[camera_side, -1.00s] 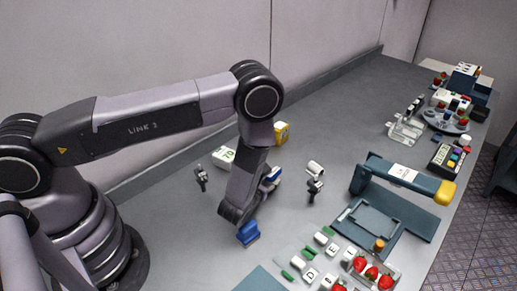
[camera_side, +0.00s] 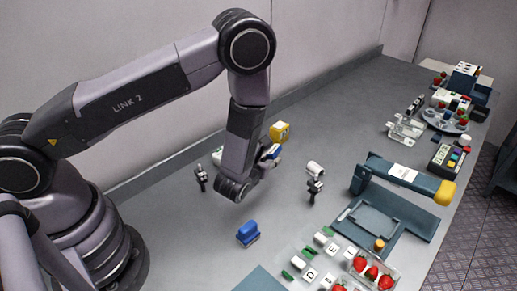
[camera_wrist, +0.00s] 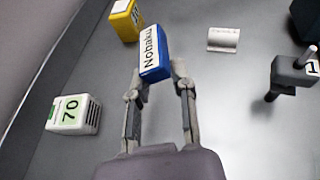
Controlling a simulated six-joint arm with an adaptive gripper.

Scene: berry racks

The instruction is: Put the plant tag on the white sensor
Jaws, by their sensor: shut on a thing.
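The plant tag (camera_wrist: 154,55) is a blue block with a white strip reading "Nobaku". In the wrist view it sits between the fingertips of my gripper (camera_wrist: 158,80), which is shut on it. In the side view the tag (camera_side: 273,151) shows as a small blue and white patch past my wrist, held above the table. The white sensor (camera_wrist: 75,114), marked "70" on a green-edged face, stands on the table left of the tag in the wrist view. In the side view my arm hides most of the sensor (camera_side: 216,157). The tag and sensor are apart.
A yellow box (camera_wrist: 125,18) stands beyond the sensor. A white cylinder (camera_wrist: 223,40) and a dark clamp (camera_wrist: 293,74) lie to the right. A blue block (camera_side: 247,233) sits on the table nearer the side camera. Racks with berries (camera_side: 372,272) stand front right.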

